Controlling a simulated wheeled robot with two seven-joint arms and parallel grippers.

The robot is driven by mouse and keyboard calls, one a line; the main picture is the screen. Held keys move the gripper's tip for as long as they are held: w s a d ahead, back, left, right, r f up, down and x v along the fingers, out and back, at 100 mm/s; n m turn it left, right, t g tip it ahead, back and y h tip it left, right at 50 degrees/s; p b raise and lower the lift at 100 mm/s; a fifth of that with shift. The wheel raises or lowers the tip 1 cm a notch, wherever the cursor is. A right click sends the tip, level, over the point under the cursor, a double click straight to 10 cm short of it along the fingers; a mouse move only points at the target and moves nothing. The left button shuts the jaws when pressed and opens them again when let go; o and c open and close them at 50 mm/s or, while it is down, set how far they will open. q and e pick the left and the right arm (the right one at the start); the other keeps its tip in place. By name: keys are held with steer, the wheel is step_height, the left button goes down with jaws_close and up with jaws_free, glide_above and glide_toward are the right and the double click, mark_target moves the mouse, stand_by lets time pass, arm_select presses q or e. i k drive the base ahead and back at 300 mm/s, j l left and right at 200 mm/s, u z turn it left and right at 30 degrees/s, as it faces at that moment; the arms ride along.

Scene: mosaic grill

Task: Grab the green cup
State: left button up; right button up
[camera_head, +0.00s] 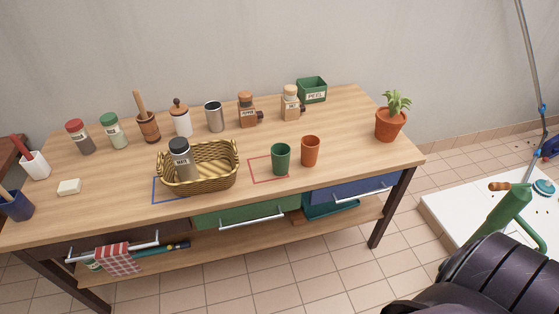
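The green cup (281,159) stands upright on the wooden table (350,147), within or over the red outlined square (256,165) near the front edge. An orange cup (310,151) stands close to its right, a little farther back. Nothing is holding the green cup. Neither of my grippers can be made out in this view.
A wicker basket (222,180) with a grey dark-capped jar (181,158) sits left of the green cup. Jars, mills and a green box (312,89) line the back. A potted plant (391,124) stands at the right end. Drawers with handles are below the front edge.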

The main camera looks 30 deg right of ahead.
mark_target(281, 152)
steer(key=i, duration=0.25)
steer(key=i+j+z, duration=0.2)
steer(key=i+z, duration=0.25)
steer(key=i+j+z, duration=0.3)
steer(key=z, duration=0.45)
